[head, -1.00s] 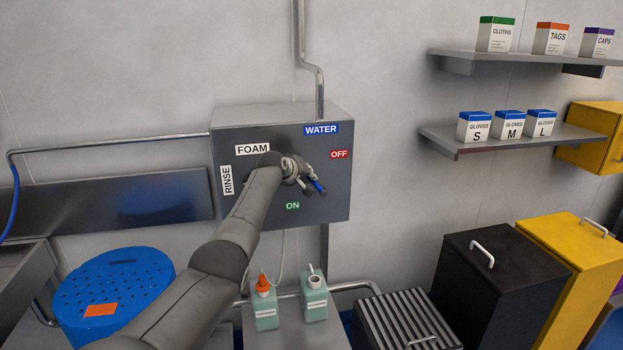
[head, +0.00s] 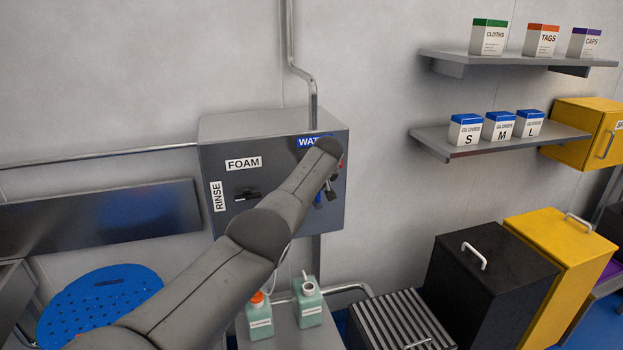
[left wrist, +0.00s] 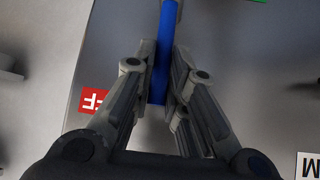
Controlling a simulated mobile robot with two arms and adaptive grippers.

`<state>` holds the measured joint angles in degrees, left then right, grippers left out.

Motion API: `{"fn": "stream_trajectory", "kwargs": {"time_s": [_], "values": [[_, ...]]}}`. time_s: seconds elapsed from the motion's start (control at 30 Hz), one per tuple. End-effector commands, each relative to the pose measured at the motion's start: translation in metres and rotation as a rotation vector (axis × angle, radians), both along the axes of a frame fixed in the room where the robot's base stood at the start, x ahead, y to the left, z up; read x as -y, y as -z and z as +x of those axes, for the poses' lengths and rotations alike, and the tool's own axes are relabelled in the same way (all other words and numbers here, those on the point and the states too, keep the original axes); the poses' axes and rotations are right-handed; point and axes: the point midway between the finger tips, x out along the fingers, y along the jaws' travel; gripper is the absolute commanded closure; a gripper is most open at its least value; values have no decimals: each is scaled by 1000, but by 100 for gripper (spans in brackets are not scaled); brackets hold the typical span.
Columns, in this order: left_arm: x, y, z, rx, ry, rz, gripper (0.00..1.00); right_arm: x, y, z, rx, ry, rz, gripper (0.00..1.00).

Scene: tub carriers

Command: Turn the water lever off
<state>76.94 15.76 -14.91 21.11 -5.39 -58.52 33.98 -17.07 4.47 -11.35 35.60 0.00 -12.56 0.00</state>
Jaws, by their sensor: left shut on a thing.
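The grey control box (head: 222,140) hangs on the wall, with a blue WATER label (head: 307,142) partly behind my arm. My left gripper (head: 328,190) is at the box's right side and shut on the blue water lever (head: 318,200), mostly hidden by the arm in the head view. In the left wrist view the blue lever (left wrist: 168,30) runs down between the shut fingers (left wrist: 160,90). The red OFF label (left wrist: 93,101) shows upside down beside the fingers. The green ON label is hidden in the head view. My right gripper is not in view.
A black selector (head: 246,195) sits on the box between the FOAM label (head: 243,163) and the RINSE label (head: 217,196). Two green bottles (head: 308,304) stand below. A pipe (head: 313,90) rises from the box. Shelves (head: 450,140) with boxes are on the right wall.

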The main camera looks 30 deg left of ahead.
Motion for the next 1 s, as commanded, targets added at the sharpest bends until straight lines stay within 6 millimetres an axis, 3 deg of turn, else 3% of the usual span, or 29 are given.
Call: {"fn": "stream_trajectory", "kwargs": {"time_s": [0.47,0.5,0.57,1.0], "values": [[4,3,0,-15,1,8,100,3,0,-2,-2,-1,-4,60],[4,3,0,-15,1,8,84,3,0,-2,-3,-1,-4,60],[4,3,0,-15,1,8,77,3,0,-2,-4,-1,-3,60],[5,0,-1,-11,1,8,77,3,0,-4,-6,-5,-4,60]]}}
